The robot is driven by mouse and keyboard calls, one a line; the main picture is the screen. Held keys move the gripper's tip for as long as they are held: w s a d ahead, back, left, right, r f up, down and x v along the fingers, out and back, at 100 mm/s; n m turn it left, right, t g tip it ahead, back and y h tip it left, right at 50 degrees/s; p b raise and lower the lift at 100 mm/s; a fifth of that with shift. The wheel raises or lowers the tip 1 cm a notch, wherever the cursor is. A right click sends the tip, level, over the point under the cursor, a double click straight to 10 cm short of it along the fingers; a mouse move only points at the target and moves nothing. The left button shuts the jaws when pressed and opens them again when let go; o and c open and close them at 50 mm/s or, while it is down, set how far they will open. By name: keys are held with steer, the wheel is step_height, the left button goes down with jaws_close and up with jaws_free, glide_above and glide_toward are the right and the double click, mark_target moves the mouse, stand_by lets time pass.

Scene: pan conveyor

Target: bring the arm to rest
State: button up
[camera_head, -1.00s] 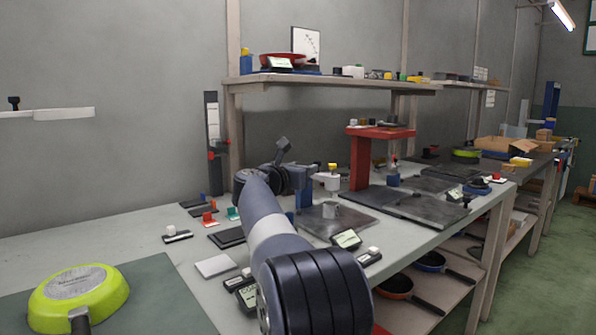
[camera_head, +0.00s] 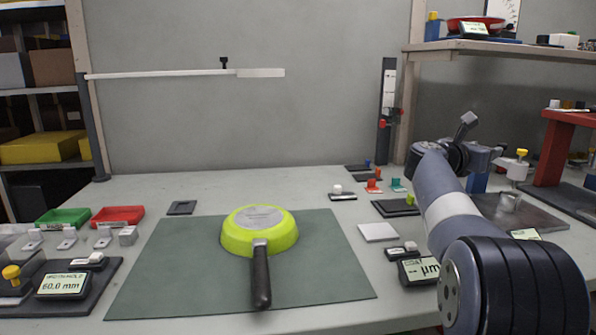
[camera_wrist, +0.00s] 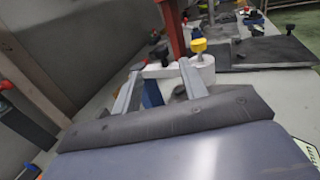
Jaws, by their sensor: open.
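My arm stands at the right of the head view, bent over the bench. My gripper is at its far end, small and partly hidden by my wrist in that view. In the wrist view my gripper (camera_wrist: 157,84) shows two grey fingers spread apart. A white part with a yellow knob (camera_wrist: 198,46) and a blue post (camera_wrist: 152,95) show just beyond the fingers. I cannot tell whether the fingers touch them. I see nothing clearly held.
A lime-green pan (camera_head: 233,238) lies upside down on a green mat (camera_head: 160,285), its black handle towards me. Red (camera_head: 118,216) and green (camera_head: 62,217) trays and a gauge (camera_head: 62,286) stand at left. A red stand (camera_head: 548,155) is at the right.

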mark_target(503, 146)
steer(key=x, duration=0.9)
steer(key=shift+w+d, duration=0.15)
steer(key=shift+d, duration=0.25)
steer(key=v, duration=1.2)
steer(key=x, duration=1.2)
steer(key=shift+d+f+n+t+b, duration=0.2)
steer(key=shift+n+t+b, duration=0.1)
steer(key=shift+t, duration=0.2)
steer(key=shift+w+d+r+n+t+y, duration=0.1)
steer(key=shift+n+t+y, duration=0.3)
steer(key=shift+t+y, duration=0.1)
steer(key=shift+d+r+n+t+y, duration=0.1)
steer(key=shift+d+n+t+y, duration=0.05)
steer(key=shift+n+t+y, duration=0.3)
